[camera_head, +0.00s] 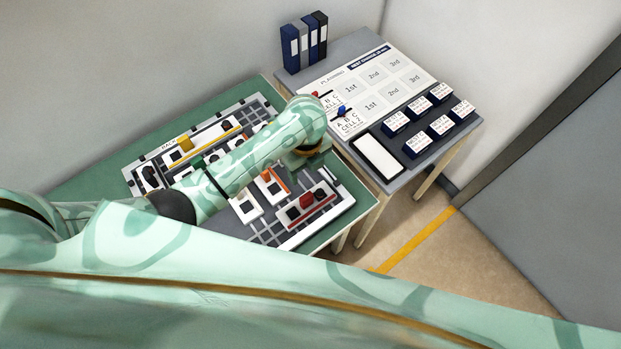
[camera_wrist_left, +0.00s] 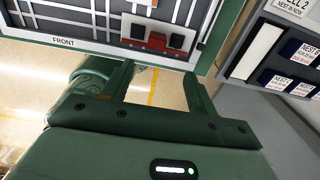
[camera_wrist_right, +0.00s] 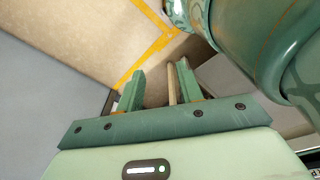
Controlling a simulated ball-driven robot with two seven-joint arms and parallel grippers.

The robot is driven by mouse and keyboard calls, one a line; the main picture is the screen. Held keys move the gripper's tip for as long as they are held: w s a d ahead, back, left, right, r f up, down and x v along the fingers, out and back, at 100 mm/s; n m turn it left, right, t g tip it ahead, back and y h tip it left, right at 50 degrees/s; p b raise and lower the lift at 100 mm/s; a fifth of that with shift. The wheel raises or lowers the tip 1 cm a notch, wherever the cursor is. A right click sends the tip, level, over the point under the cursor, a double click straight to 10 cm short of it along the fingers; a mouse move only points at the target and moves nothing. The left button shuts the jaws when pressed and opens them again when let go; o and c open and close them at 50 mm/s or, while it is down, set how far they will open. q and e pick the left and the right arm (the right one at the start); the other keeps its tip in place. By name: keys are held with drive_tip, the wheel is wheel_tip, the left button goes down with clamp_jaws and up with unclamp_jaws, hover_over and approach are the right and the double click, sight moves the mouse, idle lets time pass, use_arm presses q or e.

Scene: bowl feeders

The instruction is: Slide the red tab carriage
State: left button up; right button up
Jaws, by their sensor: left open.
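The red tab carriage (camera_head: 306,200) sits on a white plate with black blocks, near the front right corner of the grey gridded board (camera_head: 262,232) on the green table. In the left wrist view the red carriage (camera_wrist_left: 157,41) lies between two dark blocks near the board's front edge. My left gripper (camera_wrist_left: 156,72) is open and empty, its fingertips just short of the board edge in that picture, apart from the carriage. In the head view its arm crosses over the board and hides part of it. My right gripper (camera_wrist_right: 160,72) is open and empty, above the floor.
An orange-tabbed unit (camera_head: 272,183) stands beside the red one. A yellow-barred unit (camera_head: 203,143) is at the back. A grey side table (camera_head: 345,50) holds binders, a planning sheet, a white tray (camera_head: 377,157) and several dark labelled boxes (camera_head: 417,143). Floor at right is clear.

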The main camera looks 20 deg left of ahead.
use_arm(q)
drive_tip(key=b, duration=0.3)
hover_over(306, 196)
drive_tip(key=f, duration=0.5)
drive_tip(key=shift+s+f, duration=0.35)
drive_tip(key=f+b, duration=0.1)
drive_tip(key=f, duration=0.2)
drive_tip(key=f+b, duration=0.1)
drive_tip(key=f, duration=0.2)
drive_tip(key=f+b, duration=0.1)
drive_tip(key=f, duration=0.1)
drive_tip(key=shift+w+f, duration=0.3)
drive_tip(key=shift+f, duration=0.65)
use_arm(e)
drive_tip(key=s+f, duration=0.3)
drive_tip(key=f, duration=0.4)
drive_tip(key=shift+d, duration=0.15)
